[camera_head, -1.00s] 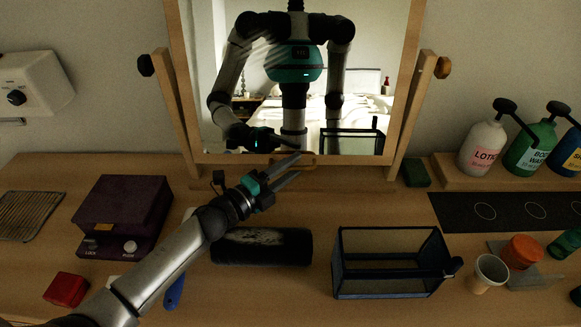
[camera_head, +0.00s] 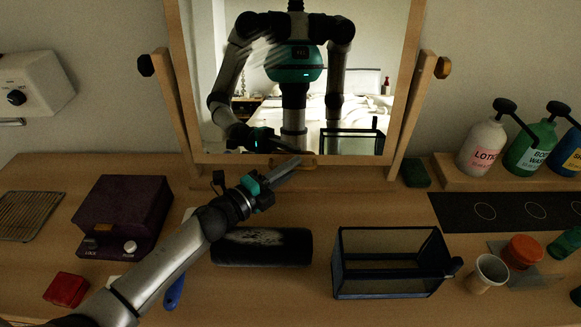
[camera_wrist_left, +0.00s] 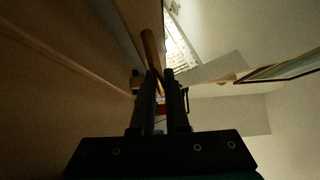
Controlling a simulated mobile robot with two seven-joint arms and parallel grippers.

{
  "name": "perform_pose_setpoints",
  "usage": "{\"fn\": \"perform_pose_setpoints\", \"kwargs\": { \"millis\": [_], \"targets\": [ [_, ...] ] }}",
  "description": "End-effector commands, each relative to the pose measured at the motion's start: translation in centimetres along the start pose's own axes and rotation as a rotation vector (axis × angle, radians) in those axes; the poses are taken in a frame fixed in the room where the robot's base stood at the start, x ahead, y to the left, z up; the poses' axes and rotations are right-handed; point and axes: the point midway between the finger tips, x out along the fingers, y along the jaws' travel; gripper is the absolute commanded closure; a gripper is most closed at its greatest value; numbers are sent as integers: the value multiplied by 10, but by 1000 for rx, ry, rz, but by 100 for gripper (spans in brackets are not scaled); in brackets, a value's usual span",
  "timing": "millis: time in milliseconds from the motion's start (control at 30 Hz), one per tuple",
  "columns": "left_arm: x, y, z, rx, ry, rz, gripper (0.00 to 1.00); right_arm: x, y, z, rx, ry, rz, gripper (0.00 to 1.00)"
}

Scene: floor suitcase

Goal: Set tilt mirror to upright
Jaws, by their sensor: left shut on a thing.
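In the left wrist view the fingers (camera_wrist_left: 160,85) meet a wooden piece (camera_wrist_left: 151,50); the contact is dark. My right gripper is not directly in view.
A purple box (camera_head: 125,212), a red block (camera_head: 66,289) and a dark roll (camera_head: 262,247) lie near my left arm. A glass-walled box (camera_head: 390,262) stands right of centre. Pump bottles (camera_head: 484,146), a cup (camera_head: 486,273) and an orange jar (camera_head: 521,252) are at the right.

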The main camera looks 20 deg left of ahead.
Motion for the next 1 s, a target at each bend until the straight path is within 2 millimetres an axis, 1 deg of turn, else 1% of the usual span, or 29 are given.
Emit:
{"fn": "perform_pose_setpoints", "kwargs": {
  "millis": [833,1000],
  "targets": [
    [0,0,0,0,0,0,100,0,0,0,0,-1,0,19],
    [10,7,10,2,0,0,100,9,0,2,0,-1,0,19]
  ]
}}
